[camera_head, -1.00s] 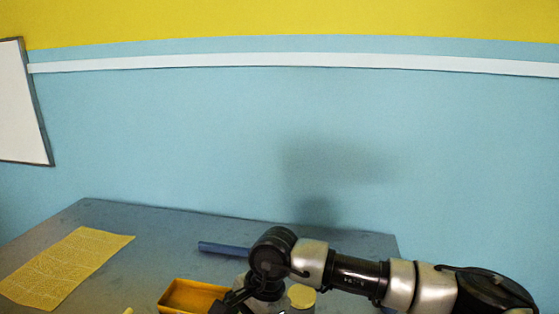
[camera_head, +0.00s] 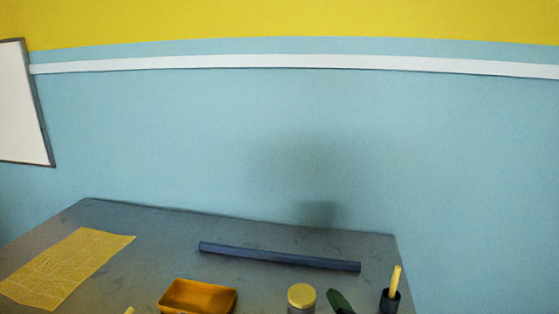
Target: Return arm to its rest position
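Neither of my arms nor either gripper shows in the head view now. The grey table (camera_head: 160,238) stands against the blue wall with its top in view. On it lies a long dark blue roll or bar (camera_head: 280,257), lengthwise near the back edge. What the grippers hold, if anything, is out of sight.
A yellow patterned sheet (camera_head: 65,268) lies flat at left. An orange tray (camera_head: 198,297), a jar with a yellow lid (camera_head: 301,297), a dark green object (camera_head: 339,301) and a dark cup (camera_head: 390,300) with a yellow stick stand along the front. The table's middle left is clear.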

